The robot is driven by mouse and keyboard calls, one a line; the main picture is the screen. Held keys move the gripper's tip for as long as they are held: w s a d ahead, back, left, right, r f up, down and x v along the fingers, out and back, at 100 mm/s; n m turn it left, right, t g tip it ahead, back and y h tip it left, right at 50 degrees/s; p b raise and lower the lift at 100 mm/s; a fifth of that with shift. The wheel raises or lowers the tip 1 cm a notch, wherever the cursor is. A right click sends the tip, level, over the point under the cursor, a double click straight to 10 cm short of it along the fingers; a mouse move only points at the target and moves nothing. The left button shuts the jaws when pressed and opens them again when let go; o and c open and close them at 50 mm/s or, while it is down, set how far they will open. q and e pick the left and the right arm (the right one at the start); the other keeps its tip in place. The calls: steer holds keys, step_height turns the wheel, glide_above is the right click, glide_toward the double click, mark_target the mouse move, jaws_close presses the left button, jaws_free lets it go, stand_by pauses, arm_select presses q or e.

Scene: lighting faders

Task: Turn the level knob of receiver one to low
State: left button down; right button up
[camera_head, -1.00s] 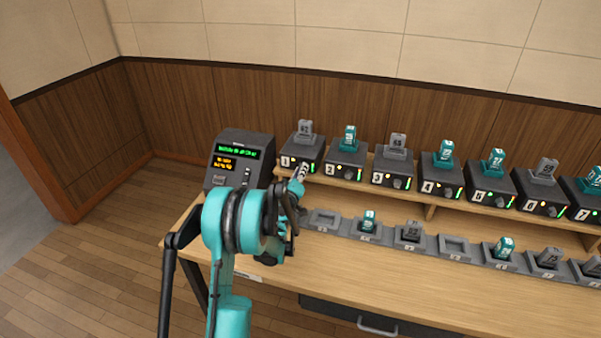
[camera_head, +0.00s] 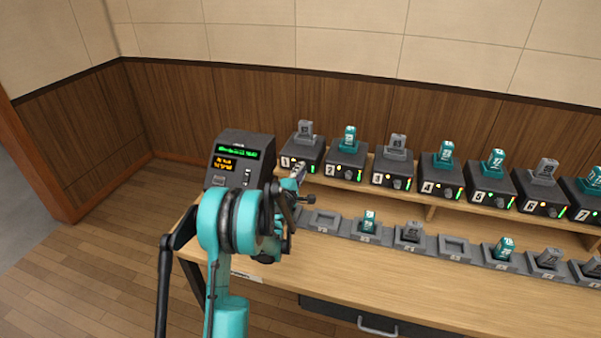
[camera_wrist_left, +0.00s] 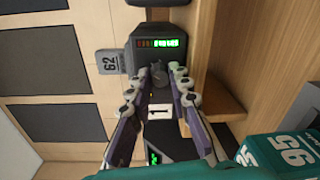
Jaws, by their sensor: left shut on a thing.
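Receiver one (camera_head: 302,148) is a dark box with a grey tag on top, at the left end of the raised shelf. Its label 1 (camera_wrist_left: 158,112) shows in the left wrist view, beside its level knob (camera_wrist_left: 158,85). My left gripper (camera_head: 300,170) is at the front of this receiver. In the left wrist view my left gripper (camera_wrist_left: 158,74) has its two fingers on either side of the knob, shut on it. The receiver's light bar (camera_wrist_left: 158,43) shows bright green segments and dimmer red ones. In the head view the knob is hidden by the gripper. My right gripper is not in view.
A console (camera_head: 238,160) with green and amber text stands left of receiver one. Receiver two (camera_head: 346,158) and several more stand in a row to the right. Numbered slots (camera_head: 324,221), some holding teal or grey packs, line the bench below. The bench front (camera_head: 400,275) is clear.

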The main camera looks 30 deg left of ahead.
arm_select(q)
steer(key=shift+s+a+f+n+t, duration=0.1)
steer(key=shift+n+t, duration=0.2)
steer(key=shift+n, duration=8.05)
steer(key=shift+f+n+t, duration=0.1)
steer(key=shift+n+t, duration=0.2)
steer(key=shift+n, duration=8.05)
steer(key=c, duration=1.4)
jaws_free()
